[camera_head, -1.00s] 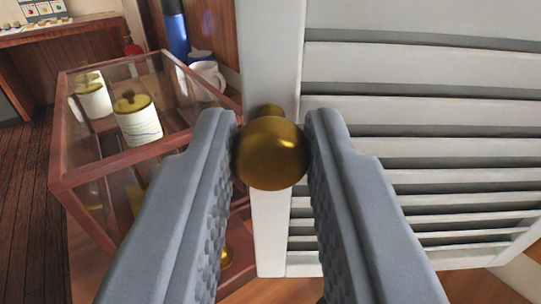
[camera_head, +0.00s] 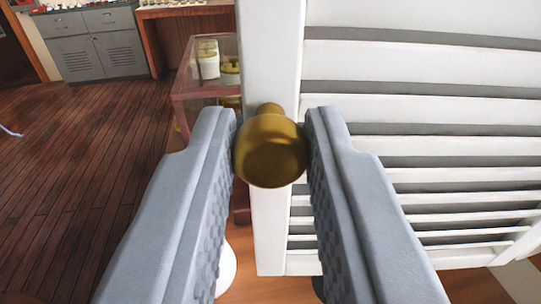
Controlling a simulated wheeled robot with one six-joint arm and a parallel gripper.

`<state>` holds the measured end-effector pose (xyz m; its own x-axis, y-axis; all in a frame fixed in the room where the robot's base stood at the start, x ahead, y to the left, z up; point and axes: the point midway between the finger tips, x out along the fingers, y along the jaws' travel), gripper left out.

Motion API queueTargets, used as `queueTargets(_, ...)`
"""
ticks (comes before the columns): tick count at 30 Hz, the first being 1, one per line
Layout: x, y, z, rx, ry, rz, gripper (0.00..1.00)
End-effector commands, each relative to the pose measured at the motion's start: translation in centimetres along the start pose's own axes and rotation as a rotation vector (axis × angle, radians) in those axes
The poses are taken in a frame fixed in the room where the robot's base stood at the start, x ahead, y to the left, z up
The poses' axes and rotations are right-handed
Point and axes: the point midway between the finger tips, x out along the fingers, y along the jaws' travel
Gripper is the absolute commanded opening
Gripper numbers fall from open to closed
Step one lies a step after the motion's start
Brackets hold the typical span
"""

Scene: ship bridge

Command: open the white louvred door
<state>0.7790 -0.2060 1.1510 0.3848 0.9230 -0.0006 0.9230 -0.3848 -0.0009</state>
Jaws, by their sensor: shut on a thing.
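The white louvred door (camera_head: 420,150) fills the right half of the view, with its left edge stile (camera_head: 271,40) upright near the middle. A round brass knob (camera_head: 270,150) stands out from that stile. My gripper (camera_head: 270,145) is shut on the knob, one grey finger on each side of it. The door stands out from its surroundings, with floor and furniture visible past its left edge. The hinge side is out of view.
A glass display case (camera_head: 190,85) with white jars (camera_head: 208,60) stands behind the door's left edge. Grey cabinets (camera_head: 95,45) and a wooden counter (camera_head: 185,12) are at the back left.

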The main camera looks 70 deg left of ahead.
Motion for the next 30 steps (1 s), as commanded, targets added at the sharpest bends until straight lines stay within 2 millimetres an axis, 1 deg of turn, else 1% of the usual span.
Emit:
queueTargets(7,0.0,0.0,-0.2,-0.003,0.002,0.002,0.00)
queueTargets(8,0.0,0.0,-0.2,-0.003,0.002,0.002,0.27)
queueTargets(10,0.0,0.0,-0.2,-0.003,0.002,0.002,0.41)
queueTargets(11,0.0,0.0,-0.2,-0.002,0.001,0.002,0.42)
queueTargets(19,-0.1,0.0,-0.1,-0.001,0.001,0.002,0.42)
queueTargets(22,-0.5,0.0,-0.1,-0.001,0.001,0.003,0.42)
queueTargets(26,-2.1,0.1,0.0,-0.001,0.001,0.005,0.42)
queueTargets(30,-4.8,0.1,0.0,-0.001,0.001,0.006,0.42)
